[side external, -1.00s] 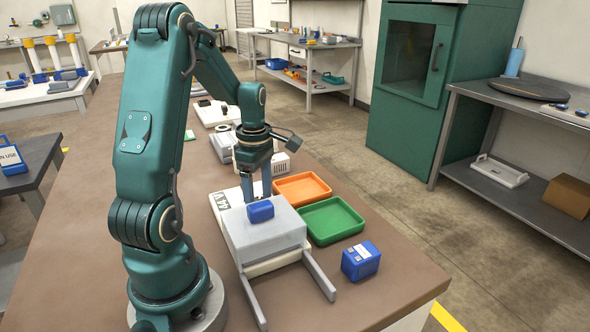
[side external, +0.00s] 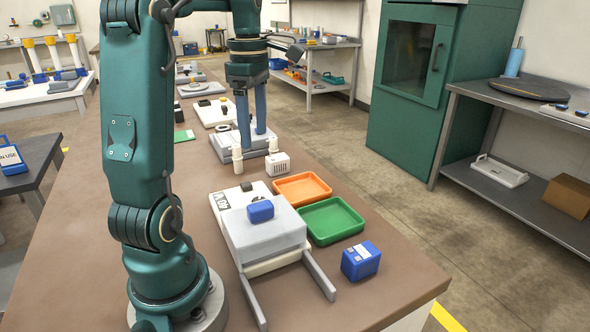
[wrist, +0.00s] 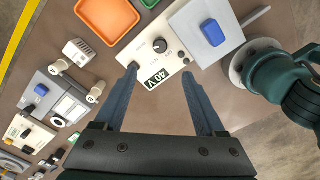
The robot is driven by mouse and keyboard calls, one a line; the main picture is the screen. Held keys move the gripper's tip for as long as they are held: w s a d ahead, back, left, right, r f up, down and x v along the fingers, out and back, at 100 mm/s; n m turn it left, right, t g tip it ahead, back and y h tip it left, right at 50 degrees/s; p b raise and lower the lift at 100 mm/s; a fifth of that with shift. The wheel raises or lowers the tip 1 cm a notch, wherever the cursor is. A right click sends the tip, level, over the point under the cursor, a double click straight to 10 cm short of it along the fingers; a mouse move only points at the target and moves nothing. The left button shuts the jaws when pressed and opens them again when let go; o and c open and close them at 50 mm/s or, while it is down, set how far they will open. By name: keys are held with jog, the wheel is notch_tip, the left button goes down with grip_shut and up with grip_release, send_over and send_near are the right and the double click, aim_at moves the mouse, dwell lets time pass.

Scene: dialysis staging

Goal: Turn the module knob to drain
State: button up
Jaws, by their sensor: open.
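The module is a cream panel with a round black knob (wrist: 160,46) and a black-and-white label (wrist: 157,79). In the wrist view the knob lies beyond and between my fingertips, apart from them. The knob's setting is too small to read. In the side view the cream panel (side external: 222,203) lies partly behind a grey cover (side external: 262,233) with a blue block (side external: 261,211) on top; the dark knob (side external: 246,186) shows behind it. My gripper (side external: 254,142) is open and empty, raised and farther along the bench than the module. It also shows in the wrist view (wrist: 157,75).
An orange tray (side external: 302,188) and a green tray (side external: 333,222) stand right of the module. A blue box (side external: 361,261) sits near the bench edge. A small white vented box (side external: 278,165) and a grey device (side external: 225,147) are farther along.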

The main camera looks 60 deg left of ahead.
jog(key=s+d+m+t, duration=0.2)
jog(key=d+m, duration=0.8)
jog(key=m, duration=0.3)
jog(key=s+d+r+m+t, duration=0.1)
jog(key=d+m+t, duration=0.2)
jog(key=d+m, duration=0.7)
jog(key=shift+s+m, duration=0.35)
jog(key=shift+m, duration=1.05)
jog(key=shift+m+t, duration=0.3)
jog(key=shift+m, duration=0.3)
jog(key=f, duration=0.5)
jog(key=shift+s+d, duration=0.25)
